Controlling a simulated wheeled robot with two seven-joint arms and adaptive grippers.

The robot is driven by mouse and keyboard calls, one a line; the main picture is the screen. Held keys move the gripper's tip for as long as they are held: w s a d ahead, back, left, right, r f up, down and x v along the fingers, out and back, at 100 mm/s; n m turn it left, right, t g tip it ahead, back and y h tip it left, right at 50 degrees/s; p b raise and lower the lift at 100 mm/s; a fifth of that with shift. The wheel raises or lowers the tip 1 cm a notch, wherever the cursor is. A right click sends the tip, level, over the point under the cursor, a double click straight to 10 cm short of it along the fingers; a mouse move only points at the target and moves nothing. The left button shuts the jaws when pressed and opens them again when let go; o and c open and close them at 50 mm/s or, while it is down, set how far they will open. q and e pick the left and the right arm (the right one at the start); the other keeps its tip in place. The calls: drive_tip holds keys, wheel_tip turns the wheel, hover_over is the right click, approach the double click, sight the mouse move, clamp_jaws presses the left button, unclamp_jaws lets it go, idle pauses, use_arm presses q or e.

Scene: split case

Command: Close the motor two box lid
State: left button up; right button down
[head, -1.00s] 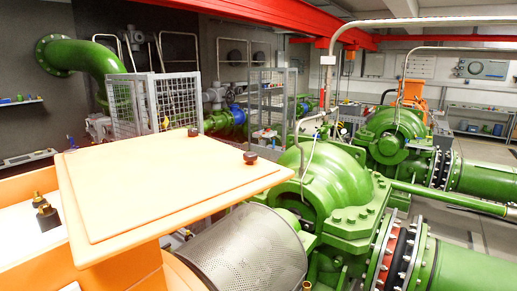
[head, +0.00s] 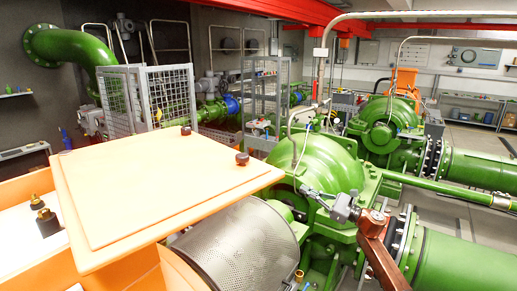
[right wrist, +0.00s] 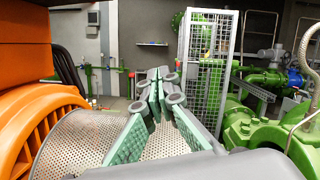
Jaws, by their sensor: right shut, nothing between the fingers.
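The motor two box lid (head: 160,190) is a flat pale orange panel with two dark knobs at its far edge. It stands open, swung out to the right of the orange box (head: 25,265), whose white inside and dark, brass-topped terminals show at the left. My right gripper (head: 309,192) is right of the lid, apart from it, over the green pump. In the right wrist view its fingers (right wrist: 158,92) are closed together and empty, above the perforated guard. An orange surface (right wrist: 25,30) fills the upper left there; I cannot tell which part it is. My left gripper is not visible.
The perforated guard (head: 240,248) lies below and right of the lid. The green pump (head: 318,172) and a thin bent pipe (head: 318,85) stand near my right gripper. A grey mesh cage (head: 150,98) stands behind the lid. The air above the lid looks clear.

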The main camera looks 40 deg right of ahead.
drive_tip(key=s+a+r+n+g+y, duration=0.2)
drive_tip(key=a+r+n, duration=0.25)
drive_tip(key=r, duration=0.35)
drive_tip(key=s+a+r+n+g+y, duration=0.1)
drive_tip(key=s+a+r+n+y, duration=0.2)
drive_tip(key=r+n, duration=0.4)
drive_tip(key=n+g+p, duration=0.2)
drive_tip(key=n+g, duration=0.2)
drive_tip(key=n, duration=0.6)
approach(257, 163)
drive_tip(key=w+d+r, duration=0.3)
drive_tip(key=shift+w+a+f+p, duration=0.1)
drive_tip(key=shift+w+a+p, duration=0.65)
drive_tip(key=shift+a, duration=0.95)
drive_tip(key=shift+w+a+f+p, duration=0.15)
drive_tip(key=shift+w+a+p, duration=0.6)
drive_tip(key=shift+a, duration=1)
drive_tip(key=shift+w+a+f+p, duration=0.1)
drive_tip(key=shift+w+a+p, duration=0.35)
drive_tip(key=shift+a+p, duration=0.9)
drive_tip(key=shift+a+b, duration=0.4)
drive_tip(key=shift+b, duration=0.05)
